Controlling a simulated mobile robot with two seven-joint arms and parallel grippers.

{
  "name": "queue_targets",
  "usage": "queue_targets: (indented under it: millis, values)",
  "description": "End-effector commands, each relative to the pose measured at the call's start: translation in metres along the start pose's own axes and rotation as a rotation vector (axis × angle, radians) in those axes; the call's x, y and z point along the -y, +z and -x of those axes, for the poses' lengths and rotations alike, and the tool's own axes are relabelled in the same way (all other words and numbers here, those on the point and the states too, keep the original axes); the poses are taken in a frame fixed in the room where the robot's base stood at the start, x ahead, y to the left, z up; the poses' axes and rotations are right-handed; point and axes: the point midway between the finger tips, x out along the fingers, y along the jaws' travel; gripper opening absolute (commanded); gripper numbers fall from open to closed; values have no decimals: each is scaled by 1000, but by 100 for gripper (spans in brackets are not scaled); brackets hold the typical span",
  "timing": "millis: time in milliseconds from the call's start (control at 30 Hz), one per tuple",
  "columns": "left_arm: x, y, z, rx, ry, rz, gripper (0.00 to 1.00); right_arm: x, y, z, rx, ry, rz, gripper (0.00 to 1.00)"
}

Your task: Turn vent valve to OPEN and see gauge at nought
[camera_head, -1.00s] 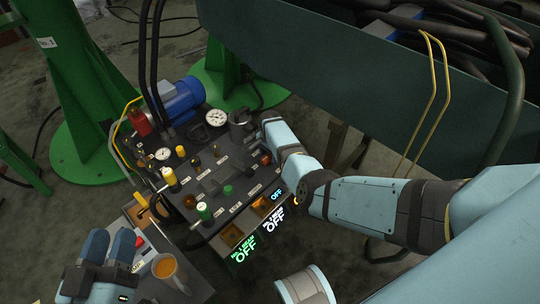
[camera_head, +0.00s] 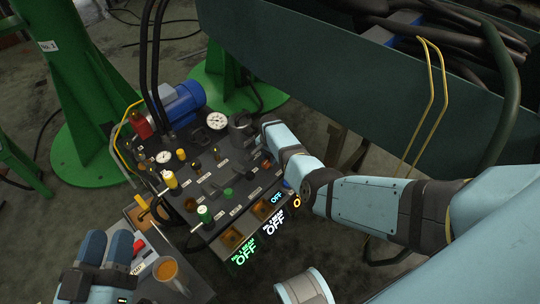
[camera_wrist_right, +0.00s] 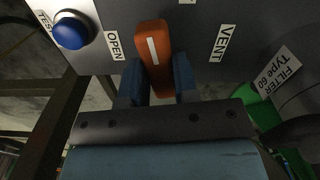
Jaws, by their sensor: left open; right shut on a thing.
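The vent valve handle (camera_wrist_right: 153,55) is an orange lever with a white stripe, seen in the right wrist view between an OPEN label (camera_wrist_right: 114,42) on the left and a VENT label (camera_wrist_right: 222,43) on the right. Its stripe points up the picture, slightly left. My right gripper (camera_wrist_right: 158,78) is shut on it, with a blue finger on each side. In the head view my right arm partly hides this spot. A larger gauge (camera_head: 217,120) and a smaller gauge (camera_head: 163,157) face up on the panel; their needles are too small to read. My left gripper (camera_head: 107,248) is open and empty at lower left.
A blue button (camera_wrist_right: 72,31) sits left of the handle. A cup of brown drink (camera_head: 167,270) stands near my left gripper. Lit OFF signs (camera_head: 274,227) hang at the panel front. A blue motor (camera_head: 184,102) and green stands (camera_head: 75,110) are behind; a dark trough (camera_head: 330,75) is at right.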

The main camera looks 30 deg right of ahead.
Motion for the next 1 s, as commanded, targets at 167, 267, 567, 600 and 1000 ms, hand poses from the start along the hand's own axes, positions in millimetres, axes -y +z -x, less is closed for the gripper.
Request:
queue_targets:
  millis: [167, 267, 567, 600, 1000]
  values:
    - [-2, -11, 0, -31, -4, 1, 43, 0, 0, 3, 1, 3, 155, 4]
    - [-3, -16, 0, -51, -5, -1, 43, -1, 0, 2, 1, 3, 250, 4]
    - [-5, -29, 0, -95, -6, -9, 43, -1, 0, 1, 1, 3, 536, 4]
    - [-4, -28, 0, -88, -8, -10, 43, -1, 0, 1, 1, 3, 574, 4]
    - [3, -11, 4, -6, -39, -15, 43, -1, 0, 0, 1, 3, 953, 4]
